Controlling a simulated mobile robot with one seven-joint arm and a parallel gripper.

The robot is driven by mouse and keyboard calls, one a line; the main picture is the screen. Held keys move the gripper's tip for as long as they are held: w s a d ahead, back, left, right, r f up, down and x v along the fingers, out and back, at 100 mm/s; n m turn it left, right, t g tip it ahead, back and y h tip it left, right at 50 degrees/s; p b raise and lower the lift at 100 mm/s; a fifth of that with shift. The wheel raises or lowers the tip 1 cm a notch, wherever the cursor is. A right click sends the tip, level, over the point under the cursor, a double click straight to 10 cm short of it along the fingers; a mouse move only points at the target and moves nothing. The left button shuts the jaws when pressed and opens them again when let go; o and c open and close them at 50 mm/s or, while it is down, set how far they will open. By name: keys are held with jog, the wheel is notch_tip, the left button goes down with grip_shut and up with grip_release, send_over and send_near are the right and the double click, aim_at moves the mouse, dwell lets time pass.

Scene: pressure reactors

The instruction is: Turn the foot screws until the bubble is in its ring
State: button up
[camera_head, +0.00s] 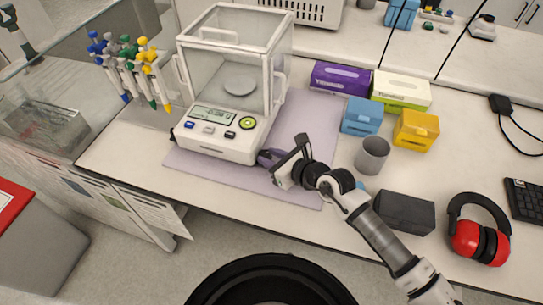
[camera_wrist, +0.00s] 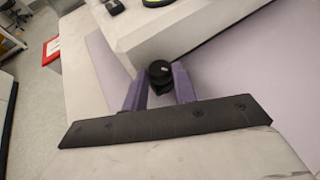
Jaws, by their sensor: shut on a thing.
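The analytical balance (camera_head: 222,130) stands on a purple mat (camera_head: 300,115), with a glass draft shield over its round pan. A round green-yellow bubble level (camera_head: 248,123) shows on its front panel; the bubble's place in the ring is too small to tell. In the wrist view, a black foot screw (camera_wrist: 160,72) sits at the balance's corner. My gripper (camera_wrist: 160,85) has its purple fingers on either side of that foot screw, shut on it. In the head view, my gripper (camera_head: 268,158) is at the balance's front right corner, and the screw there is hidden.
A grey cup (camera_head: 371,155), a black box (camera_head: 404,211), blue (camera_head: 362,116) and yellow (camera_head: 416,130) boxes and red ear muffs (camera_head: 479,238) are to the right. Purple and green cartons stand behind. A pipette rack (camera_head: 137,70) is at left.

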jog(key=o, duration=1)
jog(key=shift+c, duration=0.2)
jog(key=shift+n, duration=0.3)
